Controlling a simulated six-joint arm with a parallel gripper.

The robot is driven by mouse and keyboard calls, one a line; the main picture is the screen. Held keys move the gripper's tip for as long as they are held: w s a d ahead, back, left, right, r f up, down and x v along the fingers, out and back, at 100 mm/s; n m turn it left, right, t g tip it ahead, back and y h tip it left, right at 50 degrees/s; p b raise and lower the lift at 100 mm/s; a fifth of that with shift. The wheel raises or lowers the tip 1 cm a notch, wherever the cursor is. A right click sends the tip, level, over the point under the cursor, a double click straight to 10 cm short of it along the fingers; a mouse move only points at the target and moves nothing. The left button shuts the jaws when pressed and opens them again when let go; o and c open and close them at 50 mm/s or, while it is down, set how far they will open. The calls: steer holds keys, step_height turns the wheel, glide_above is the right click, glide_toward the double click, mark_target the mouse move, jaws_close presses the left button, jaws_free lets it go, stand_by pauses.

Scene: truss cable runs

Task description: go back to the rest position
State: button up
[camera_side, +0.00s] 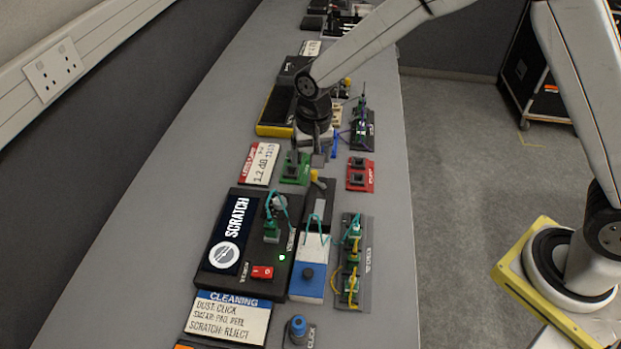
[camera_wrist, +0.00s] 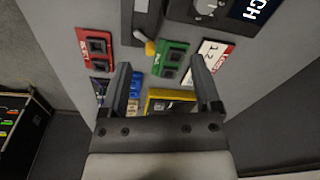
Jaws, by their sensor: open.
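My gripper (camera_side: 316,158) is over the middle of the grey bench (camera_side: 165,215) in the side view, pointing down beside a green block (camera_side: 294,168). In the wrist view my gripper (camera_wrist: 160,66) has its two fingers spread wide, with nothing held between them. The green block (camera_wrist: 171,59) shows near and beyond the fingertips, with a yellow-ended tool (camera_wrist: 150,47) close by. I cannot tell the exact height of the fingertips above the bench.
A black SCRATCH unit (camera_side: 225,240) with a red switch, a blue-and-white box (camera_side: 310,268) and a cable board (camera_side: 352,285) stand nearer the camera. A red block (camera_side: 360,174) is right of the gripper. A yellow-edged case (camera_side: 272,112) lies behind. Bare bench runs along the left.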

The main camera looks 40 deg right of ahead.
steer(key=s+d+r+n+t, duration=0.1)
steer(key=s+d+r+n, duration=0.1)
steer(key=s+d, duration=0.4)
steer(key=s+d+r+n, duration=0.2)
steer(key=s+d, duration=0.5)
steer(key=s, duration=0.4)
steer(key=shift+s+d+r+n+t, duration=0.2)
steer(key=shift+s+d+n+t, duration=0.15)
steer(key=shift+n, duration=0.25)
